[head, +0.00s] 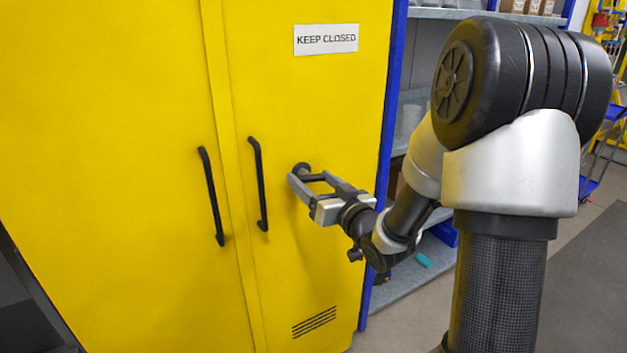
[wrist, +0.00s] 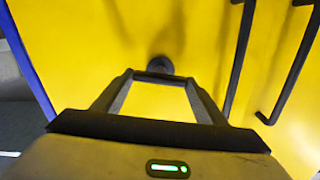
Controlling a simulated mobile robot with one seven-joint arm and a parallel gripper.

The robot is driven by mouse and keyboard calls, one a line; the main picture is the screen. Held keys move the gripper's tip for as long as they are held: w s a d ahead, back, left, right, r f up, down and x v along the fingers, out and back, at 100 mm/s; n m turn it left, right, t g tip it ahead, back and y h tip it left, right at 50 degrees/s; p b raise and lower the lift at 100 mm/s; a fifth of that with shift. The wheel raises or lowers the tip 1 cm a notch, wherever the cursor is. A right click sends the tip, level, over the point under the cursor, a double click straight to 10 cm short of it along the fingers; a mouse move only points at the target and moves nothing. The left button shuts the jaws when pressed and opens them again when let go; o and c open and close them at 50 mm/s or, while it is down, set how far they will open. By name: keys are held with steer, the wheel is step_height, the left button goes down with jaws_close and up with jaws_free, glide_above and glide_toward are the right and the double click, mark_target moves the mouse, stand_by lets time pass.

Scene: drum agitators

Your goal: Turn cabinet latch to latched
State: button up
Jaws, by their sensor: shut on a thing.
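The yellow cabinet (head: 330,110) fills the left and middle of the head view, with both doors shut. The latch (head: 301,168) is a small dark round knob on the right door, right of the door handles; it also shows in the wrist view (wrist: 160,64). My gripper (head: 300,182) is at the latch from the right and front, with its fingers shut on it. In the wrist view my gripper (wrist: 160,76) has its fingertips just below the knob, apart with a dark bar across them. The fingers hide part of the latch, so its turn angle cannot be told.
Two black vertical handles, left (head: 211,195) and right (head: 258,184), stand out from the doors, left of my gripper. A "KEEP CLOSED" sign (head: 326,39) is above. Shelving (head: 412,285) stands beyond the cabinet's blue right edge. Open floor (head: 585,235) lies at right.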

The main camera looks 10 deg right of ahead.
steer(key=m+p, duration=0.1)
steer(key=m, duration=0.3)
steer(key=shift+d+r+m+p, duration=0.1)
steer(key=shift+m+p, duration=0.2)
steer(key=m+p, duration=0.1)
steer(key=m, duration=0.2)
steer(key=shift+w+m+p, duration=0.1)
steer(key=shift+m+p, duration=0.2)
steer(key=shift+p, duration=0.1)
steer(key=m+p, duration=0.3)
steer(key=m, duration=0.2)
steer(key=shift+d, duration=0.1)
steer(key=shift+m+p, duration=0.7)
steer(key=shift+m, duration=0.5)
steer(key=o, duration=1.1)
steer(key=shift+f, duration=0.2)
steer(key=shift+c, duration=0.2)
